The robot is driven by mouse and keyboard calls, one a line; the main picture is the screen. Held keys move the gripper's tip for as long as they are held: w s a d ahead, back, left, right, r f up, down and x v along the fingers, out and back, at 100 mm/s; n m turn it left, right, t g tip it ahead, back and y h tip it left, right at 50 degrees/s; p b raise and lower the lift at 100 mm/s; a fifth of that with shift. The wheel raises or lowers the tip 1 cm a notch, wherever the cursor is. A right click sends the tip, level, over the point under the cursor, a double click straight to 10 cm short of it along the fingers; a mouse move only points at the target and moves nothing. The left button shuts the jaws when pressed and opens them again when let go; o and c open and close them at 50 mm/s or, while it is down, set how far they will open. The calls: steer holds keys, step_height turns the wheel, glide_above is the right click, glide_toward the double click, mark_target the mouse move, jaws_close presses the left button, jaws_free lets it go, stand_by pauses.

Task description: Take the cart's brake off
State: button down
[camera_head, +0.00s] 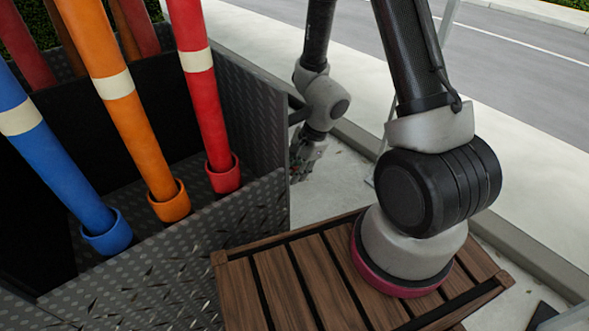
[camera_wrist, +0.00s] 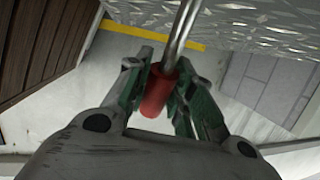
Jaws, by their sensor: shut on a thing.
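The brake lever is a bare metal rod (camera_wrist: 181,32) with a red grip (camera_wrist: 158,92) on its end. It shows in the wrist view, running down from the top edge beside the cart's patterned metal plate (camera_wrist: 250,38). My gripper (camera_wrist: 160,88) is shut on the red grip, with one green-and-dark finger on each side of it. In the head view my gripper (camera_head: 303,160) is small and low beside the cart's dark side wall (camera_head: 262,115). The lever cannot be made out there.
The cart holds blue (camera_head: 62,165), orange (camera_head: 128,105) and red (camera_head: 204,90) tubes standing in coloured sockets. A slatted wooden platform (camera_head: 290,285) lies under my arm's base. Pale pavement (camera_head: 330,195) beside the cart is open, with a road (camera_head: 500,60) beyond.

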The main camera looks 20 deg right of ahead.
mark_target(297, 167)
steer(key=c, duration=1.2)
jaws_free()
steer(key=shift+r, duration=0.1)
steer(key=shift+r, duration=0.25)
steer(key=v, duration=0.4)
steer(key=shift+r, duration=0.2)
steer(key=s+d, duration=0.4)
steer(key=d, duration=0.7)
steer(key=shift+d, duration=0.25)
steer(key=shift+s, duration=0.15)
